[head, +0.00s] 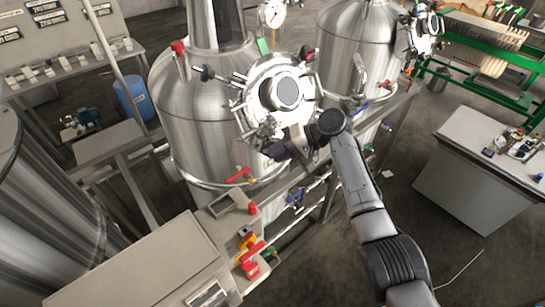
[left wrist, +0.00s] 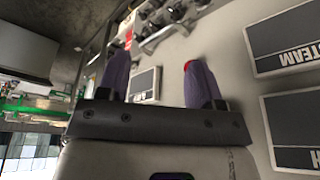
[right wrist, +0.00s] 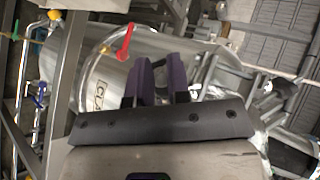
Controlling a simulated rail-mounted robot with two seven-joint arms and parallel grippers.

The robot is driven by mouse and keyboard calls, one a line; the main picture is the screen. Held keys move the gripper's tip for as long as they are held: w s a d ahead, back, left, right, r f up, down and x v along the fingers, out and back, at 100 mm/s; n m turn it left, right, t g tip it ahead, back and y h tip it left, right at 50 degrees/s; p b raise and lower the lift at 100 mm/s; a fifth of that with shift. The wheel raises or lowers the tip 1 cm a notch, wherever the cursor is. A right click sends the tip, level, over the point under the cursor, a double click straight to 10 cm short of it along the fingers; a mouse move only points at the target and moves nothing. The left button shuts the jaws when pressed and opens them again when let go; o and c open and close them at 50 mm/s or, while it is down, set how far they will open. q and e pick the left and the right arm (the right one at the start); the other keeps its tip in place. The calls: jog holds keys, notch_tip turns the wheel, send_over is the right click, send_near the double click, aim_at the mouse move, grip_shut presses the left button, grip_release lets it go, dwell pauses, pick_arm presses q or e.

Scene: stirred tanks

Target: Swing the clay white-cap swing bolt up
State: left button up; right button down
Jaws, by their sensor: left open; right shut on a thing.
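The clay tank (head: 205,125) is the steel vessel left of centre; part of its label shows in the right wrist view (right wrist: 101,92). Its round lid (head: 262,92) has several swing bolts around the rim, some with dark knobs. My right gripper (head: 277,151) is at the near side of the lid rim, its purple fingers low beside the bolt hardware. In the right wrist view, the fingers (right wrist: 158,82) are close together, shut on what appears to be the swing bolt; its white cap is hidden. My left gripper (left wrist: 160,78) is open and empty, facing a labelled panel; the head view does not show it.
A second steel tank (head: 345,50) with its own lid stands behind to the right. A grey cabinet (head: 150,265) is at lower left.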

jog(key=shift+w+d+r, duration=0.1)
jog(key=shift+w+r, duration=0.1)
jog(key=shift+w, duration=0.15)
jog(key=shift+f, duration=0.1)
jog(key=c, duration=1.2)
grip_release()
jog(key=shift+f, duration=0.2)
jog(key=shift+d+f, duration=0.1)
jog(key=shift+a+r+b+v, duration=0.15)
jog(key=shift+b+v, duration=0.5)
jog(key=shift+v, duration=1.7)
jog(key=shift+a+r+b+v, duration=0.15)
jog(key=shift+b+v, duration=0.5)
jog(key=shift+v, duration=1.7)
jog(key=shift+r+b+v, duration=0.2)
jog(key=shift+b+v, duration=0.45)
jog(key=shift+v, duration=1.7)
jog(key=shift+s, duration=0.15)
